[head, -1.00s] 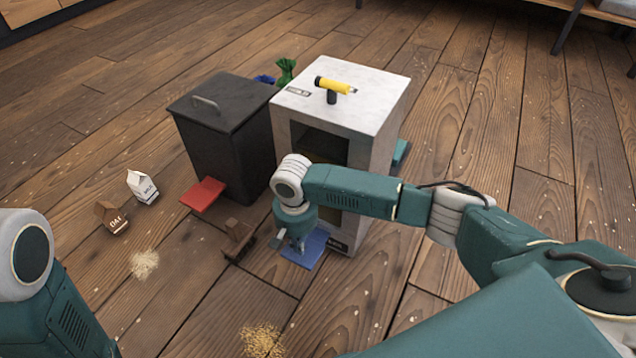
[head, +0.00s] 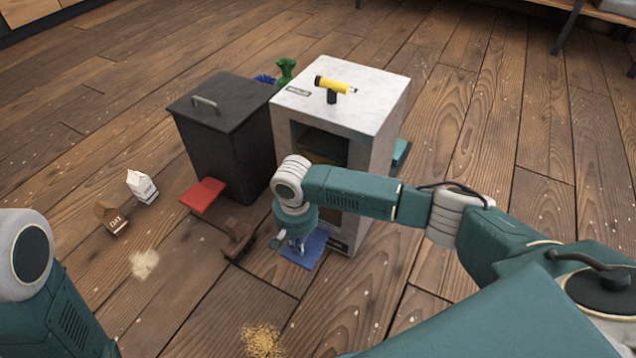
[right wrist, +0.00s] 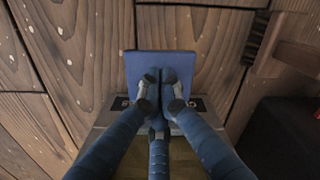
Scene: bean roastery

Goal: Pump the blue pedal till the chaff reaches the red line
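The blue pedal (head: 312,248) sticks out low at the front of a white cabinet (head: 377,118). It also shows in the right wrist view (right wrist: 188,64). My right gripper (head: 297,248) points down over the pedal. In the right wrist view its fingertips (right wrist: 160,88) are together over the pedal's blue plate, with nothing held between them. I cannot tell whether they press on it. The cabinet's dark front window (head: 318,143) shows a dull yellowish patch inside, partly hidden by my right arm. I cannot make out the red line. My left gripper is out of view.
A black bin (head: 228,118) with a red pedal (head: 203,195) stands left of the cabinet. A brown brush (head: 238,239) lies near the blue pedal. Two small cartons (head: 142,187) and spilled heaps (head: 262,341) are on the floor. A yellow-handled tool (head: 335,85) tops the cabinet.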

